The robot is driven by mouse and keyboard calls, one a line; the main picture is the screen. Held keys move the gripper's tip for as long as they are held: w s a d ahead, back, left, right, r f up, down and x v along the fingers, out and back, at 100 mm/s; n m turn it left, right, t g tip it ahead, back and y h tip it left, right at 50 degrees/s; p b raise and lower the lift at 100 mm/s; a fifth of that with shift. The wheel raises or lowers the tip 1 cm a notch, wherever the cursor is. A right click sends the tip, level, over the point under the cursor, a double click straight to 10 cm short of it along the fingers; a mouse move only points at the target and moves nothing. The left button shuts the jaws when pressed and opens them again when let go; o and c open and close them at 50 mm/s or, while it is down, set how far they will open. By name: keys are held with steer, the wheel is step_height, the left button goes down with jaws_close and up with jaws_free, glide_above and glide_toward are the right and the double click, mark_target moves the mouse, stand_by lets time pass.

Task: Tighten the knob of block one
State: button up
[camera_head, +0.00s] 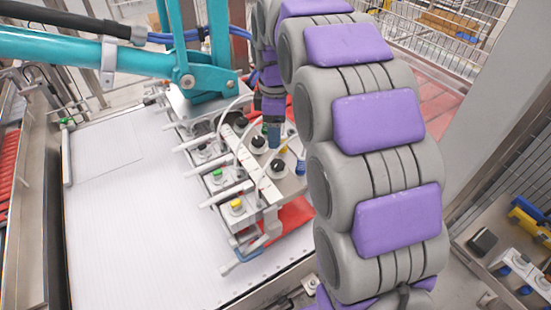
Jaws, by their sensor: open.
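The vacuum picker head holds a row of pale grey blocks (238,211) with knobs and buttons. Black round knobs show at the middle right (277,169) and a little further back (258,142). A yellow button (236,204) and a green button (217,174) sit on the nearer blocks. No label shows which block is block one. My gripper (273,138) points down over the back right part of the picker, close to the rear black knob. It is open; its fingertips are small and partly hidden, and I cannot tell whether they touch anything.
A teal arm (80,48) carries the picker from above left. White tubes loop over the blocks. A white ribbed surface (120,220) lies clear at left. A red piece (290,215) is below the picker's right side. A wire basket (450,35) stands at the back right.

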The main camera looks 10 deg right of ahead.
mark_target(276, 163)
steer(key=f, duration=1)
steer(key=shift+d+f, duration=0.1)
steer(key=shift+d, duration=0.25)
steer(key=shift+a+f, duration=0.25)
steer(key=shift+f, duration=0.15)
steer(key=c, duration=1.1)
